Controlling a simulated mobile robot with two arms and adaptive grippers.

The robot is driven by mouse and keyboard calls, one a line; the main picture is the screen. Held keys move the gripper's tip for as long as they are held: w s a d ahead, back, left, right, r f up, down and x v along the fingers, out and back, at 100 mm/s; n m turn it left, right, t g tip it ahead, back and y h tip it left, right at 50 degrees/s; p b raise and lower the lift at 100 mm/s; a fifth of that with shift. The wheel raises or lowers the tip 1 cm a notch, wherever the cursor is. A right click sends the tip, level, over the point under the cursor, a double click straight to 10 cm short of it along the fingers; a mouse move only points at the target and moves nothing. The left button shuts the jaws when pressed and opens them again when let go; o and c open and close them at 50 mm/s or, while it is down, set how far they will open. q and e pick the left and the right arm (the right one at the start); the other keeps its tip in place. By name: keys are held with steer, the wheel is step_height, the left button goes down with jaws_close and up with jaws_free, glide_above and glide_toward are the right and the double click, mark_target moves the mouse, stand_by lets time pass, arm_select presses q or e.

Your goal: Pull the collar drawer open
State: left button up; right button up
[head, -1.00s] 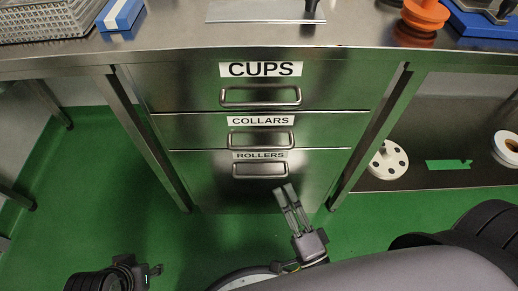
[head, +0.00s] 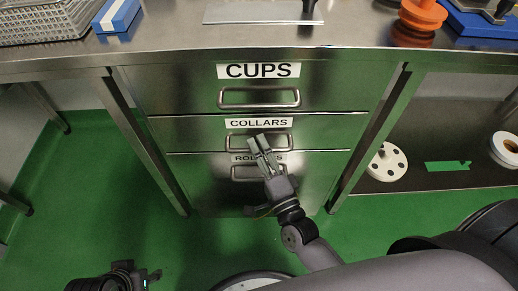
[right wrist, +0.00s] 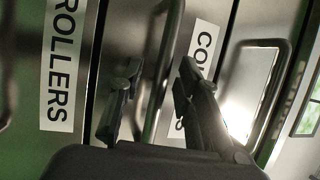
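The collar drawer (head: 195,132) is the middle drawer, shut flush in a steel cabinet under a label reading COLLARS (head: 258,123). Its bar handle (right wrist: 170,50) lies between my right gripper's fingers in the right wrist view. My right gripper (head: 262,142) is open in front of that handle, its fingertips near the bar and hiding part of it in the head view. I cannot tell whether either finger touches the bar. My left gripper (head: 148,276) is low at the bottom left, away from the cabinet; its fingers are too small to read.
The CUPS drawer (head: 170,90) is above and the ROLLERS drawer (head: 195,175) below, both shut, with similar handles. The steel worktop (head: 180,40) overhangs them and holds a wire basket (head: 45,20) and orange parts (head: 420,18). Table legs flank the cabinet. Green floor is clear at the left.

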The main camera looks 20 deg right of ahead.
steer(key=shift+c, duration=0.5)
jaws_close()
stand_by(0.3)
